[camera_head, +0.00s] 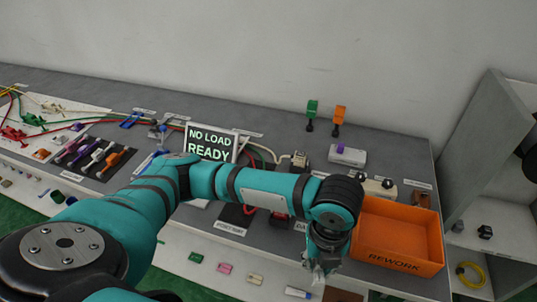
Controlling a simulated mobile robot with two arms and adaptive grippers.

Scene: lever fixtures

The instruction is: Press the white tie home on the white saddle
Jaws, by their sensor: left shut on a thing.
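My left gripper (322,266) points down at the front edge of the bench, left of the orange bin. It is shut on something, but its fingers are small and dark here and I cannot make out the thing. A white piece (50,107) lies on the white board at the far left, among coloured wires. A white lever-like piece (97,157) lies between purple and orange ones on a dark mat. I cannot tell which white piece is the tie or the saddle. My left arm hides part of the bench middle. My right gripper is not in view.
An orange bin marked REWORK (398,264) stands at the right. A sign reading NO LOAD READY (210,142) stands behind my arm. A green tag (311,109) and an orange tag (338,116) stand at the back. Grey shelves (490,150) stand beyond the right end.

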